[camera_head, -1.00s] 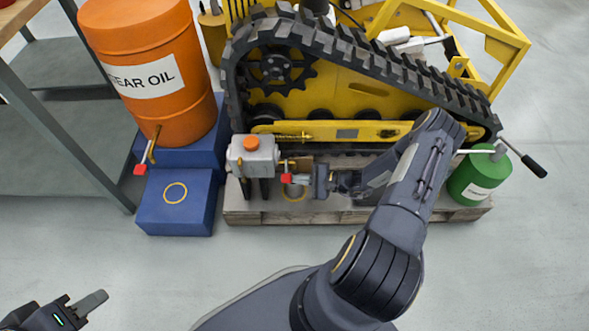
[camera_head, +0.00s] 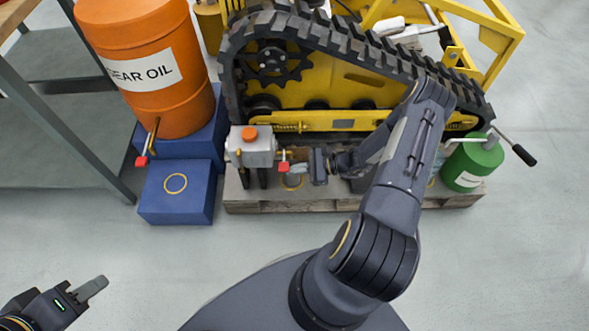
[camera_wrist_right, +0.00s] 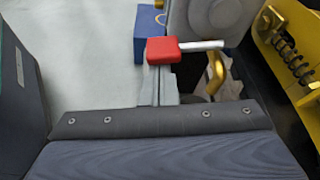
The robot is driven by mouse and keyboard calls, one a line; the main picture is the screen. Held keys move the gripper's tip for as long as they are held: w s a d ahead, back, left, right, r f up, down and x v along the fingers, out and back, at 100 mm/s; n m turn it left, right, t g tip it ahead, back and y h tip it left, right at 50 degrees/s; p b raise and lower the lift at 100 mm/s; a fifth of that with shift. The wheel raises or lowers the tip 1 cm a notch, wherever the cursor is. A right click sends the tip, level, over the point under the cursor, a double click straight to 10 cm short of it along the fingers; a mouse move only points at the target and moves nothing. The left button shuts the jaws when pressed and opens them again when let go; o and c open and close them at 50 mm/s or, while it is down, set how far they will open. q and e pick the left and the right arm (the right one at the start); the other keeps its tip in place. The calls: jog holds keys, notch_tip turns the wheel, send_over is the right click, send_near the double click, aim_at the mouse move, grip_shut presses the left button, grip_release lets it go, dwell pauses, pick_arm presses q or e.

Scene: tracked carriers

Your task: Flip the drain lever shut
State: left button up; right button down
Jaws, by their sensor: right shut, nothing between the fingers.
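The drain lever's red grip (camera_head: 283,167) is at the lower right of a small grey tank (camera_head: 262,153) with an orange cap, beside a brass outlet. In the right wrist view the red grip (camera_wrist_right: 161,51) sits at the left end of a thin silver rod, which lies nearly level across the picture. My right gripper (camera_head: 297,168) is shut and empty, just right of the grip. In the wrist view its fingertips (camera_wrist_right: 160,82) are right below the red grip; I cannot tell whether they touch. My left gripper (camera_head: 93,288) is far off at lower left, its opening unclear.
An orange gear oil drum (camera_head: 180,105) with its own red-handled tap (camera_head: 142,162) stands on blue steps (camera_head: 150,205) to the left. The yellow tracked machine (camera_head: 360,90) is behind, on a wooden pallet (camera_head: 260,207). A green can (camera_head: 472,165) stands at right. The front floor is clear.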

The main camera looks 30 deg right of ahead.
jog(key=shift+w+d+f+b, duration=0.1)
jog(key=shift+w+d+b, duration=0.35)
jog(key=shift+w, duration=0.15)
jog(key=shift+f, duration=0.1)
notch_tip(320, 180, down, 4)
jog(key=f+b, duration=0.1)
jog(key=b, duration=0.3)
jog(key=r+p+v, duration=0.1)
jog(key=p+v, duration=0.2)
jog(key=v, duration=0.7)
jog(key=shift+w+d, duration=0.2)
jog(key=shift+w, duration=0.1)
jog(key=shift+r, duration=0.1)
